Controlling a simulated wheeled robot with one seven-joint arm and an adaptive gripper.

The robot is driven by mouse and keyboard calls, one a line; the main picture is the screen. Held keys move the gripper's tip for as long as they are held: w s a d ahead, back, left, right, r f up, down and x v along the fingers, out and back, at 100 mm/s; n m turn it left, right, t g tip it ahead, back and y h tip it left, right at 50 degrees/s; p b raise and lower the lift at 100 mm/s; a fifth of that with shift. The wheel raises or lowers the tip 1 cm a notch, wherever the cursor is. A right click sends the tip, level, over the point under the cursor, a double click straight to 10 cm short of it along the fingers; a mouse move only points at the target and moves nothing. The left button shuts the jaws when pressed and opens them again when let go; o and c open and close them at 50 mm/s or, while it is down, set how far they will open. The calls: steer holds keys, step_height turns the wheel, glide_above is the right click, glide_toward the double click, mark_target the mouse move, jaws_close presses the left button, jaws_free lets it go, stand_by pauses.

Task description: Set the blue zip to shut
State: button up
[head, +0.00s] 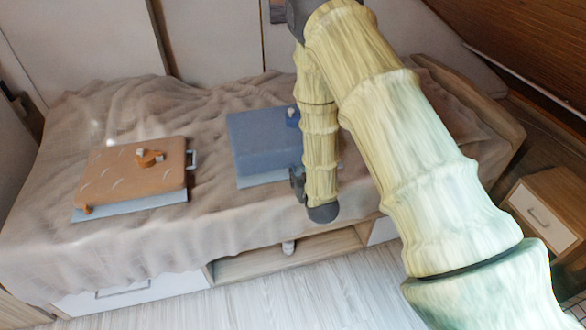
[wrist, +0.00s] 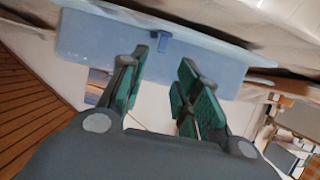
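A blue case (head: 262,143) lies flat on the bed, right of its middle in the head view. A small dark blue piece (head: 292,117), perhaps the zip's pull, shows at its right side, partly beside my arm. In the wrist view, a pale blue panel (wrist: 205,58) with a small blue tab (wrist: 164,42) lies ahead of the fingers. My gripper (wrist: 165,66) is open, with green pads and nothing between them. The tab appears beyond the fingertips, apart from them. My arm hides the case's right part in the head view; whether the zip is open or shut cannot be told.
A brown case (head: 130,176) with an orange knob (head: 149,158) lies to the left on the blanket-covered bed (head: 70,245). An open shelf (head: 255,265) is below the bed. A bedside cabinet (head: 544,212) stands at right. The wall is close behind.

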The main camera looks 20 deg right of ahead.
mark_target(292, 165)
steer(key=x, duration=0.9)
steer(key=shift+f, duration=0.1)
jaws_close()
